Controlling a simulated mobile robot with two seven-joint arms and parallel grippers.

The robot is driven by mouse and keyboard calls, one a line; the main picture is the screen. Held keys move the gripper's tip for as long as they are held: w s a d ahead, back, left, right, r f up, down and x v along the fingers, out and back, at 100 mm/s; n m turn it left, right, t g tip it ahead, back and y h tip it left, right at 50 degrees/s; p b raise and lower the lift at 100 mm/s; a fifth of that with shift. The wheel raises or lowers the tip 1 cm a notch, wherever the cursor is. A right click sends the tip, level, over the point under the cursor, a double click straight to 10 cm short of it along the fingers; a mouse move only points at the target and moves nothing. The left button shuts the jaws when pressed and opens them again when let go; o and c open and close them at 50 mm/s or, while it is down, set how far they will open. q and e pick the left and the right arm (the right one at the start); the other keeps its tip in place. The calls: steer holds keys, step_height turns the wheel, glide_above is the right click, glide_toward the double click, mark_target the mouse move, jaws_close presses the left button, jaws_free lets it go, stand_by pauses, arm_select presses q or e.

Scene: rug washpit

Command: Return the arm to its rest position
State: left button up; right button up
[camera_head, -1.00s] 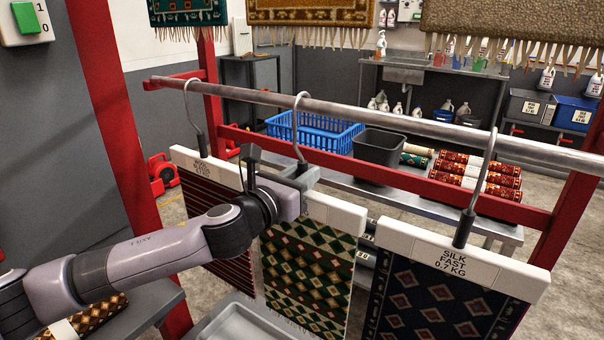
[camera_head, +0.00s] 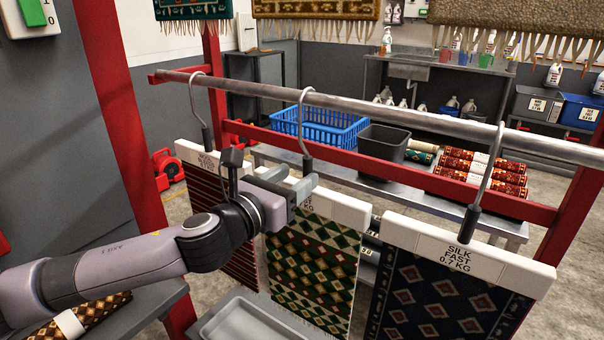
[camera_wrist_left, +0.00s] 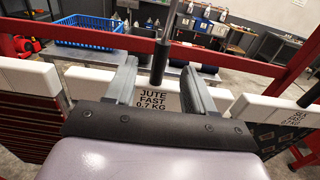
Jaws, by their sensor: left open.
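My left gripper (camera_head: 300,178) is open in front of the middle hanger's white bar (camera_head: 343,209). In the left wrist view its two fingers (camera_wrist_left: 160,85) stand apart on either side of the label "JUTE FAST 0.7 KG" and the hook's dark stem (camera_wrist_left: 161,62). The middle hanger's hook (camera_head: 303,125) hangs on the metal rail (camera_head: 400,121), with a green diamond-patterned rug (camera_head: 315,262) below it. I cannot tell whether the fingers touch the hanger. My right gripper is not in view.
A silk-labelled hanger (camera_head: 500,262) with a dark blue rug hangs at right. A striped rug (camera_head: 215,215) hangs at left. A red frame (camera_head: 123,110) stands beside my arm. A grey tray (camera_head: 225,322) lies below. A blue basket (camera_head: 325,127) and dark bin (camera_head: 381,143) stand behind the rail.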

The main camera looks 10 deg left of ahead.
arm_select(q)
steer(key=s+d+f+n+g, duration=0.15)
steer(key=s+f+n, duration=0.35)
steer(key=f+n, duration=0.5)
steer(key=s+f+n+g, duration=0.2)
steer(key=s+f+n, duration=0.4)
steer(key=f+n, duration=0.35)
steer(key=s+a+f+n+g+y, duration=0.1)
steer(key=s+a+f+n, duration=0.3)
steer(key=s+f+n, duration=0.4)
steer(key=s+a+f+n+g+y, duration=0.1)
steer(key=s+a+f+n+y, duration=0.2)
steer(key=s+a+f+n, duration=0.2)
steer(key=s+f+n, duration=0.3)
steer(key=f+n, duration=0.1)
steer(key=n, duration=0.1)
steer(key=shift+s+a+n+g+y+p, duration=0.2)
steer(key=shift+a+n+g+y+p, duration=0.1)
steer(key=shift+n+g+y+p, duration=0.1)
